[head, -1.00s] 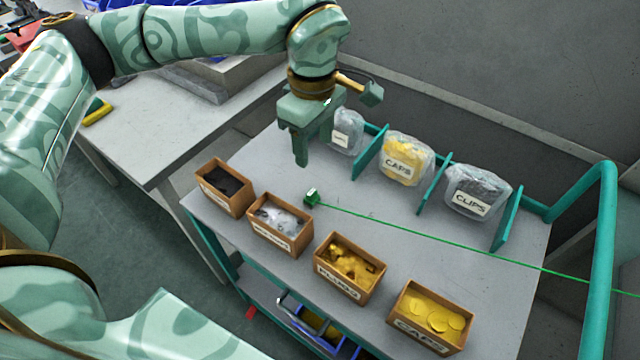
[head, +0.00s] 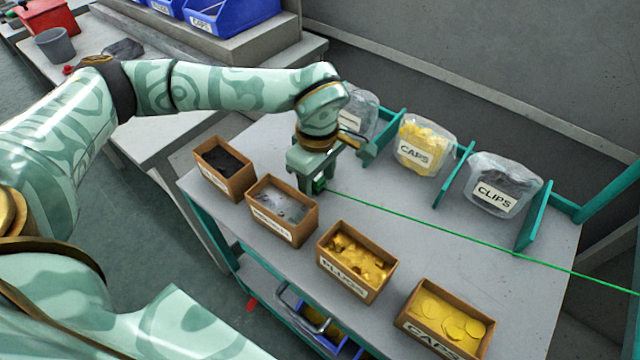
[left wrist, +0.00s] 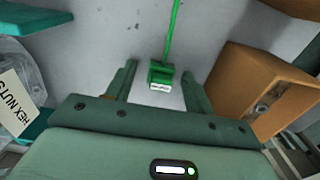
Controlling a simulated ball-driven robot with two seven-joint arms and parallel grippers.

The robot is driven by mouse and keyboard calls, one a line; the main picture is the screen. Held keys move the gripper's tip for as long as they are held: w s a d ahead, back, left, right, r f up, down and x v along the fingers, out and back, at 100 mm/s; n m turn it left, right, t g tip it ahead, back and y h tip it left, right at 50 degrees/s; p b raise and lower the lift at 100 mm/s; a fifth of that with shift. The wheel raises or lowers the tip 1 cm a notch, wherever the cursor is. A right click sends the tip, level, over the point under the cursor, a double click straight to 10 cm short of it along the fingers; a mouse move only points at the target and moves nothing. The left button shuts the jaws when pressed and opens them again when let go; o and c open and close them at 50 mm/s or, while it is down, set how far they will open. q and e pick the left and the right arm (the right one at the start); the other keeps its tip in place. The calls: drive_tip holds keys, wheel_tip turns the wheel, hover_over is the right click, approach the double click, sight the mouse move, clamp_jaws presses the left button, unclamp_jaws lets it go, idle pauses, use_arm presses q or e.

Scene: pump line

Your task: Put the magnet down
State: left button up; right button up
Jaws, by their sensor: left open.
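The magnet (head: 319,185) looks like a small green block with a pale end, on the grey cart top (head: 400,225). A thin green line runs from it to the right. My left gripper (head: 309,186) is down at the magnet, pointing at the cart top, and partly hides it in the head view. In the left wrist view the magnet (left wrist: 161,76) lies between the two spread fingers of my left gripper (left wrist: 158,84), with a gap on each side. The fingers are open and hold nothing. My right gripper is not in view.
Cardboard boxes line the cart's near edge: a dark-filled box (head: 224,168), a box of metal parts (head: 283,211), a plugs box (head: 353,262) and a caps box (head: 443,320). Bags of caps (head: 425,145) and clips (head: 502,184) stand behind, between teal dividers (head: 453,175).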

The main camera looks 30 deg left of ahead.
use_arm(q)
drive_tip(key=shift+r, duration=0.1)
clamp_jaws()
